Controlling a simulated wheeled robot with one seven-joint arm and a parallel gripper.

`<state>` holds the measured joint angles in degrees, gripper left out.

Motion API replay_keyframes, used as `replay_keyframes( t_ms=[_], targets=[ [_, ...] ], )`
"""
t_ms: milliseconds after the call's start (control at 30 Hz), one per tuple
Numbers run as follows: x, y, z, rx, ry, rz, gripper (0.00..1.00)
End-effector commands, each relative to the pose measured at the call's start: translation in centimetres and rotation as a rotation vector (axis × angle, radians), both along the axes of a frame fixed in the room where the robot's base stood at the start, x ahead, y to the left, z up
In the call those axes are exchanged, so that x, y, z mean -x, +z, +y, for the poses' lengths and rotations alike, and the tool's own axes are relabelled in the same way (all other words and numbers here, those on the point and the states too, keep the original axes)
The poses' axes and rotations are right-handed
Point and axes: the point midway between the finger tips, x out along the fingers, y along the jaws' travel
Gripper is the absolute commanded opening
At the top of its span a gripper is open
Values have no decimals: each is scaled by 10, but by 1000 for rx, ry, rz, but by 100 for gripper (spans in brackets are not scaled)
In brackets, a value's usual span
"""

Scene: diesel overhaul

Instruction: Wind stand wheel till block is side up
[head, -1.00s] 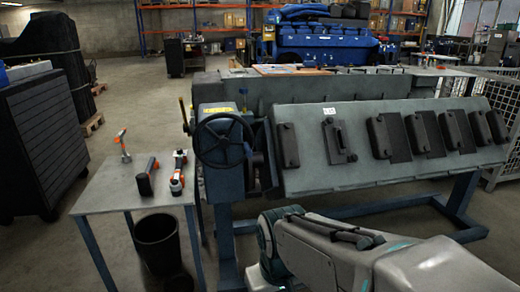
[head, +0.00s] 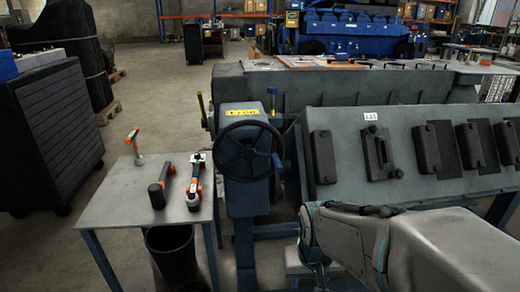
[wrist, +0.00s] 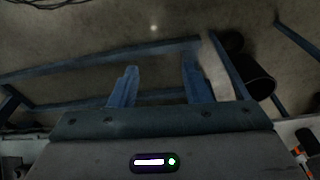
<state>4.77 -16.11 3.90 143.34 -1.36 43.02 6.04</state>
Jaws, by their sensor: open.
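The stand wheel (head: 248,150) is a black handwheel on the blue gearbox column of the stand, left of the engine block. A handle knob sticks out at its right rim. The grey engine block (head: 350,115) lies on the stand with a sloped face toward me, bearing a row of black covers and an "L25"-like label. My arm reaches in at the lower right of the head view; its gripper is out of that view. In the wrist view my gripper (wrist: 155,88) is open and empty, its two blue fingers apart, above the floor and the stand's blue frame bars.
A dark cabinet (head: 55,130) stands at far left, with open floor behind the table.

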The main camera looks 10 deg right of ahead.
Motion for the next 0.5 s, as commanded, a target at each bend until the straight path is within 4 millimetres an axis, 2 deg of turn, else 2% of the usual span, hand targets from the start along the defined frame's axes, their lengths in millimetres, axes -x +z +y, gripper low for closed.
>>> replay_keyframes(
  t_ms=[67,267,500],
  targets=[
    [-21,-1,-5,-1,-85,-26,43],
    [-74,-25,-10,-76,-316,-139,43],
    [-119,-52,4,-310,-589,-252,43]
  ],
)
